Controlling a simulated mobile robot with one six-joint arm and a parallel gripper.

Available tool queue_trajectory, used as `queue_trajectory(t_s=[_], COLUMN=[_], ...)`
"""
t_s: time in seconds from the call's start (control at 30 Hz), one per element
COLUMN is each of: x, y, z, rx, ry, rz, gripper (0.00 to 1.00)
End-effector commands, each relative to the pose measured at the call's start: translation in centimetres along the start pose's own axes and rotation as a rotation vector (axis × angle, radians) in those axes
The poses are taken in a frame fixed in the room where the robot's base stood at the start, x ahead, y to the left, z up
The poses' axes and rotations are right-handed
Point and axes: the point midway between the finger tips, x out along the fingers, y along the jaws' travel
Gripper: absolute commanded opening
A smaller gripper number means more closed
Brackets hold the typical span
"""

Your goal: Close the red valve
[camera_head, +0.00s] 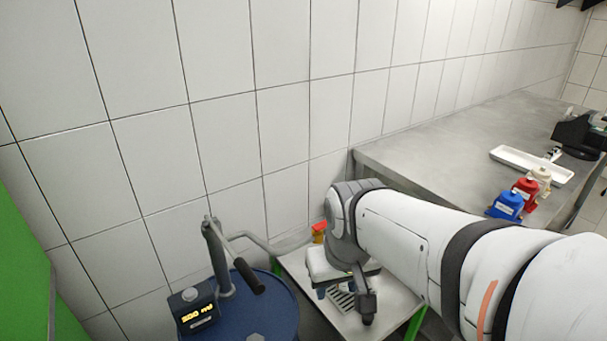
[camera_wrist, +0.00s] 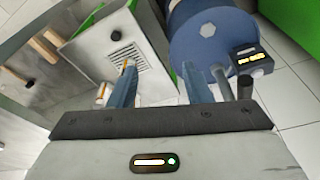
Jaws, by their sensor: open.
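A small red-orange part with some yellow (camera_head: 319,231) stands by the wall behind the small metal stand; it may be the red valve, but its shape is too small to tell. A small orange piece (camera_wrist: 126,64) shows at the left fingertip in the wrist view; I cannot tell whether it touches it. My gripper (camera_wrist: 159,68) is open, with its two blue fingers apart and nothing seen between them. In the head view my wrist hangs over the stand and mostly hides the fingers.
A blue drum (camera_head: 262,312) with a pump pipe, black handle and display box (camera_head: 194,307) stands left of the metal stand (camera_head: 402,300). A grey bench (camera_head: 430,150) at the right holds blue (camera_head: 507,206), red (camera_head: 525,193) and cream containers and a white tray (camera_head: 530,165).

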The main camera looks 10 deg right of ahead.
Motion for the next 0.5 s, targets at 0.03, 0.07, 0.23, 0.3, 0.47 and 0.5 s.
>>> queue_trajectory(t_s=[0.03, 0.07, 0.23, 0.3, 0.47, 0.5], x=[-0.8, -1.1, -2.5, -2.5, -1.5, -1.0], y=[-1.1, -1.0, 1.1, 2.3, 5.4, 6.1], z=[-1.7, -2.8, -10.3, -13.5, -19.8, -21.1], rx=[-0.01, -0.022, -0.115, -0.155, -0.244, -0.264], ry=[-0.013, -0.021, -0.075, -0.098, -0.147, -0.158], rz=[0.002, 0.003, 0.001, -0.002, -0.017, -0.022], gripper=[0.45, 0.45, 0.45, 0.45, 0.45, 0.45])
